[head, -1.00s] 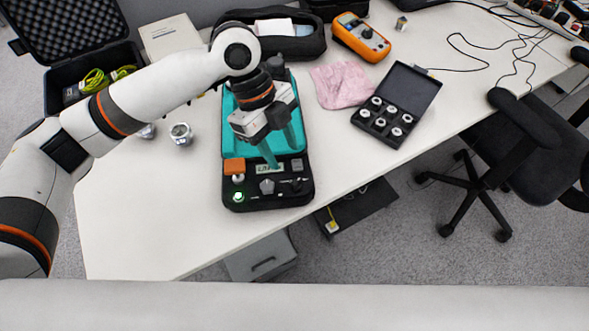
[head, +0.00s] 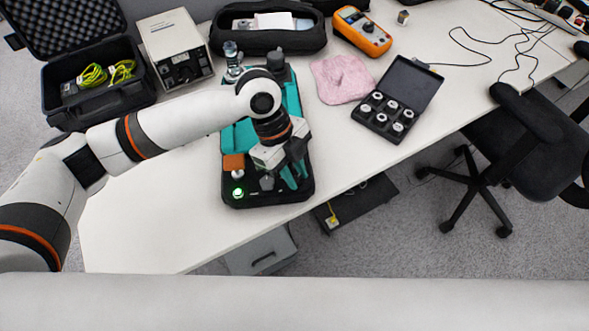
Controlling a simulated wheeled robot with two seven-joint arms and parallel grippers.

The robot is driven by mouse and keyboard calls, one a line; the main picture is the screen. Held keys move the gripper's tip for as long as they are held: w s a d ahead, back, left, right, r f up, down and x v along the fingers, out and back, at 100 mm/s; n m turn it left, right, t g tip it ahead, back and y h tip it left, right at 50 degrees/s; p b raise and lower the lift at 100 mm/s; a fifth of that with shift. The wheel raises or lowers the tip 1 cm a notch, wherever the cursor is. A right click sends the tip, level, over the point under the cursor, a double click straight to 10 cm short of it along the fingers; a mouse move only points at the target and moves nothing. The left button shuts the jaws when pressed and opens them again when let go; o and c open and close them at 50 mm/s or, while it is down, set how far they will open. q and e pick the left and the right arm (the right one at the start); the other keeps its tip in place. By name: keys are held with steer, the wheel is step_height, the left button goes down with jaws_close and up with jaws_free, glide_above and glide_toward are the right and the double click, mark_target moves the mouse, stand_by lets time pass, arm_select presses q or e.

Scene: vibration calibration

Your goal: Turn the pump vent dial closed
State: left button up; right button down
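A black and teal case (head: 232,190) stands on the table with a control panel along its front edge. The panel carries an orange block (head: 233,162), a green-lit button (head: 238,193) and a dark angular knob (head: 267,183). I cannot tell which control is the pump vent dial. My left gripper (head: 297,178) points down over the right part of the panel. Its two teal fingers stand a little apart, low over small controls there. The fingers and wrist hide these controls, so I cannot tell whether anything is between the fingertips. My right gripper is not in view.
A white instrument box (head: 177,50) and an open black case with yellow-green cable (head: 97,85) are at the left. A pink cloth (head: 342,78), an orange multimeter (head: 362,30) and an open black box of round pieces (head: 414,75) are at the right. The table's front edge is close.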

arm_select(q)
steer(key=c, duration=0.4)
steer(key=shift+r+n+p, duration=0.15)
steer(key=shift+n+p, duration=0.15)
steer(key=shift+p, duration=0.5)
jaws_close()
steer(key=n+t+p, duration=0.1)
steer(key=n+p, duration=0.3)
steer(key=p, duration=0.2)
steer(key=n+t+p, duration=0.2)
steer(key=n+p, duration=0.3)
steer(key=p, duration=0.2)
steer(key=s+n+t+p, duration=0.1)
steer(key=n+t+p, duration=0.1)
steer(key=n+p, duration=0.2)
steer(key=shift+r+n+p, duration=0.1)
steer(key=shift+n+p, duration=0.3)
steer(key=shift+p, duration=0.75)
steer(key=shift+f+n+t+y+p, duration=0.2)
steer(key=shift+n+t+p, duration=0.1)
steer(key=shift+n+p, duration=0.55)
steer(key=shift+f+n+t+y+p, duration=0.1)
steer(key=shift+n+t+y+p, duration=0.15)
steer(key=shift+n+p, duration=0.6)
steer(key=shift+d, duration=0.1)
steer(key=o, duration=1)
jaws_free()
steer(key=shift+c, duration=0.2)
steer(key=shift+r, duration=0.1)
